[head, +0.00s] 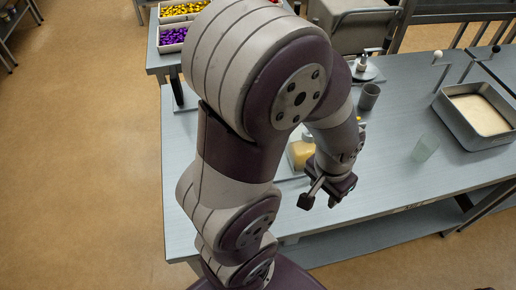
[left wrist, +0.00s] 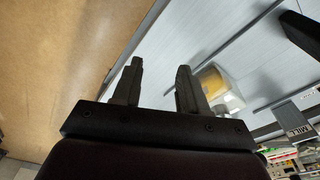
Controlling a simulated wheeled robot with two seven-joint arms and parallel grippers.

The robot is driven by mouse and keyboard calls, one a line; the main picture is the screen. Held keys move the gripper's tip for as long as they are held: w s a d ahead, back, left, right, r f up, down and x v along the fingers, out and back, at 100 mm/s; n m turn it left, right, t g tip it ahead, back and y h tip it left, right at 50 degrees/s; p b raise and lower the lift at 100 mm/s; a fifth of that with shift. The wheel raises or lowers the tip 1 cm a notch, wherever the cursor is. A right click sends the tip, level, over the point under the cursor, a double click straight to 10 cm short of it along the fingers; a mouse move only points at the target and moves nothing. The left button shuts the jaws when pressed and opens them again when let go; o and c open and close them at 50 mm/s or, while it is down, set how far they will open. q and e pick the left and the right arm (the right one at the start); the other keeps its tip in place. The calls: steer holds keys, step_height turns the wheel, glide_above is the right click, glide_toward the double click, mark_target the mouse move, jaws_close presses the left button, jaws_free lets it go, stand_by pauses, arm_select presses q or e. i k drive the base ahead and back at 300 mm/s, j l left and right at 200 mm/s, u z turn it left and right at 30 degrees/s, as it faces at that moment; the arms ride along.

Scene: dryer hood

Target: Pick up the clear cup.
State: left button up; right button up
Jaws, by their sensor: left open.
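The clear cup (head: 425,148) is a small, pale, see-through cup standing upright on the table, right of centre in the head view. My left gripper (head: 320,203) is open and empty near the table's front edge, to the left of the cup and apart from it. In the left wrist view the open left gripper (left wrist: 155,75) shows its two dark fingers with nothing between them. I cannot make out the clear cup in the left wrist view. My right gripper does not show.
A bottle with yellow contents (head: 301,152) stands just behind the left gripper, and also shows in the left wrist view (left wrist: 217,85). A grey cup (head: 369,96) stands behind. A metal pan (head: 443,108) is at right. The table (head: 400,210) is clear in front of the cup.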

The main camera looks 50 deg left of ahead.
mark_target(428, 144)
steer(key=u, duration=1.5)
steer(key=z, duration=1.25)
steer(key=i+l, duration=0.3)
steer(key=i+l+u, duration=0.1)
steer(key=i+l, duration=0.2)
steer(key=l, duration=0.15)
steer(key=i+l, duration=0.25)
steer(key=l, duration=0.2)
steer(key=i+l, duration=0.3)
steer(key=l+u, duration=0.05)
steer(key=l, duration=0.05)
